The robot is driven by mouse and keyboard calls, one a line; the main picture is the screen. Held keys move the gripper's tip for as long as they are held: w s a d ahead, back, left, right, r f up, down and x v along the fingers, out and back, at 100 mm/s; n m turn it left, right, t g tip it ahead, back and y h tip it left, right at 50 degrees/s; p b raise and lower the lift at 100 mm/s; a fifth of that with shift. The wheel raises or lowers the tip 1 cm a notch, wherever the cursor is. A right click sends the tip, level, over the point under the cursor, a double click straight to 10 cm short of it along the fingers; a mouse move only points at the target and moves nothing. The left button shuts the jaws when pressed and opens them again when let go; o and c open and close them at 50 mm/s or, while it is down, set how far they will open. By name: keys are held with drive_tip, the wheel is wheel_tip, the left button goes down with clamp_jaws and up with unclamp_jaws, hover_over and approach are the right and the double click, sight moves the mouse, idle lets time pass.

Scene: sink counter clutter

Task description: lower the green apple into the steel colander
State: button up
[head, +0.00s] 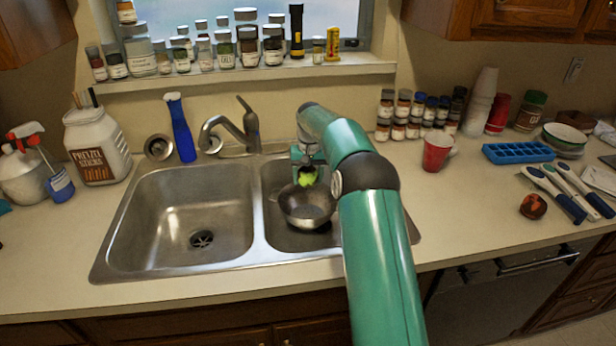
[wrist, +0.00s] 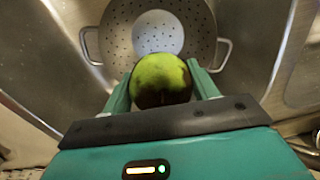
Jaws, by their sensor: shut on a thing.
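The green apple (wrist: 160,78) is held between the two teal fingers of my gripper (wrist: 162,92), which is shut on it. The apple has a dark brown patch on its lower side. In the wrist view the steel colander (wrist: 118,40), with holes and two side handles, lies beyond the apple. In the head view the colander (head: 307,212) sits in the right sink basin. The apple (head: 307,177) shows above its far rim, below my gripper (head: 308,168). The apple appears above the bowl; the exact gap is hard to tell. My arm hides part of the right basin.
The left sink basin (head: 190,222) is empty. A red cup (head: 436,152), spice jars (head: 404,112) and a blue ice tray (head: 518,152) are on the right counter.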

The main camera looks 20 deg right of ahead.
hover_over(308, 216)
drive_tip(key=shift+f, duration=3.9)
drive_tip(key=shift+f, duration=2.8)
drive_tip(key=o, duration=1.2)
drive_tip(key=shift+c, duration=0.2)
drive_tip(key=r, duration=1.4)
drive_tip(key=shift+d, duration=0.2)
